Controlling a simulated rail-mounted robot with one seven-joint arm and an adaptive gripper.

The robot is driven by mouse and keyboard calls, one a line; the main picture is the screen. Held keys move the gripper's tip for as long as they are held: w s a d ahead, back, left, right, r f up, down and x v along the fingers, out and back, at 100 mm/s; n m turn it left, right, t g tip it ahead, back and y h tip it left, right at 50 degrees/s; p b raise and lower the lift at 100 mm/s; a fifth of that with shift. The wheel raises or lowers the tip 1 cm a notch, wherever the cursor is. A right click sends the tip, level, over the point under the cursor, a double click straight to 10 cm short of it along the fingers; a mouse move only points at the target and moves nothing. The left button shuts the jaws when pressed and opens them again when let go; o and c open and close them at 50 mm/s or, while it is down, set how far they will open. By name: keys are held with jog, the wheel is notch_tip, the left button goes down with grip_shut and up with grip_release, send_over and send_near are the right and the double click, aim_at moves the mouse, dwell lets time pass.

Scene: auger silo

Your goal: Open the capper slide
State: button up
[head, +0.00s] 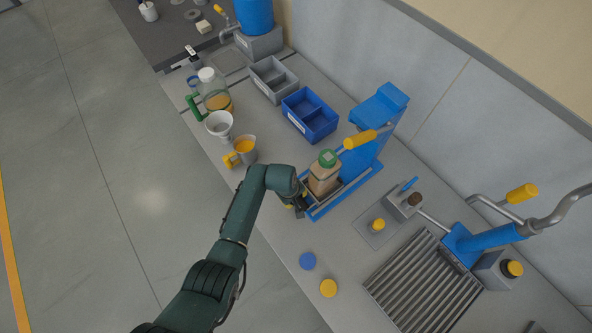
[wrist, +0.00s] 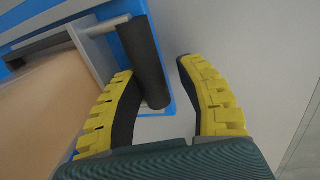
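The blue capper (head: 372,125) with a yellow-handled lever (head: 360,139) stands at the middle of the bench. A brown bottle with a green cap (head: 328,158) stands in the slide at its foot, between blue rails (head: 345,197). In the wrist view, the slide's grey front plate (wrist: 92,52) carries a dark bar handle (wrist: 146,62) on a short rod. My gripper (head: 298,205) is at the slide's front; in the wrist view its yellow fingers (wrist: 158,85) are open. The handle's lower end lies between them, closer to the left finger. Contact cannot be told.
A yellow measuring cup (head: 244,147), a funnel (head: 219,123) and a green-handled jug (head: 214,92) stand left of the capper. A blue bin (head: 310,114) is behind. Blue (head: 307,261) and yellow (head: 328,288) discs lie near the front edge. A ribbed grate (head: 425,285) is at right.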

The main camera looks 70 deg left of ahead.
jog(key=shift+w+a+r, duration=0.15)
jog(key=shift+r, duration=0.15)
notch_tip(320, 180, up, 12)
jog(key=s, duration=0.2)
jog(key=shift+d+f, duration=0.25)
jog(key=shift+d, duration=0.15)
jog(key=shift+s, duration=0.1)
